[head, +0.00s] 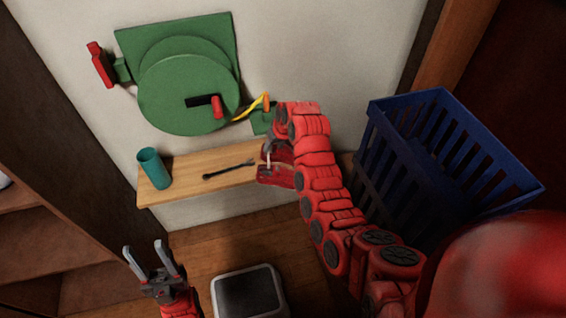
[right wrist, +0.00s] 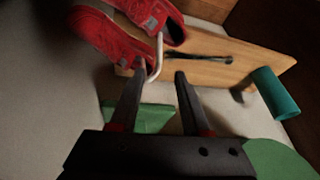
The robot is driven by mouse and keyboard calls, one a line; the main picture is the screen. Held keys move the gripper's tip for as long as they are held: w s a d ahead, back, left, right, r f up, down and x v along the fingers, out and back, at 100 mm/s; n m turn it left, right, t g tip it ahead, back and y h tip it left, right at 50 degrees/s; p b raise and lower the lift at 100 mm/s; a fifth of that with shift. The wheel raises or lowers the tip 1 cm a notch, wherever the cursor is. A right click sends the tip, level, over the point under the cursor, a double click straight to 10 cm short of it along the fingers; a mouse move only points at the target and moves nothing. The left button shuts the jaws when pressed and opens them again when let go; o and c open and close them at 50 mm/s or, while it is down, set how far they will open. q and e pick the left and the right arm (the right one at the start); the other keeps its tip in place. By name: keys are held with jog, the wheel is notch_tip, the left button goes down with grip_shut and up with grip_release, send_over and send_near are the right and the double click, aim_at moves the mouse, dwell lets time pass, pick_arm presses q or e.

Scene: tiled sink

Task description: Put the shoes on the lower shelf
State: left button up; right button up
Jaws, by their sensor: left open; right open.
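A pair of red shoes (head: 276,177) is at the right end of the narrow wooden wall shelf (head: 190,185). The shoes (right wrist: 110,35) also show at upper left in the right wrist view, over the shelf (right wrist: 225,65). My right gripper (right wrist: 160,72) is open, with its fingertips close to the shoes; I cannot tell whether a finger touches them. In the head view my arm partly hides the shoes. My left gripper (head: 152,252) is open and empty, low at the left. A dark wooden shelf unit (head: 40,225) stands at the left edge.
A teal cup (head: 153,168) and a thin black tool (head: 228,170) are on the wall shelf. A green reel (head: 182,90) hangs above it. A blue basket (head: 440,150) is at right. A dark-topped bin (head: 248,292) stands on the floor. A thin white bar (right wrist: 156,58) lies near the shoes.

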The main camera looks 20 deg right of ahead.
aim_at(272, 165)
jog(key=shift+p+x, duration=0.4)
jog(key=shift+x, duration=1.8)
jog(key=shift+w+f+p, duration=0.25)
jog(key=shift+f+p, duration=0.05)
jog(key=shift+f, duration=0.35)
jog(key=shift+x, duration=0.85)
jog(key=shift+b+x, duration=1)
jog(key=shift+b, duration=0.1)
jog(key=shift+w+f, duration=0.1)
jog(key=shift+c, duration=0.3)
grip_shut()
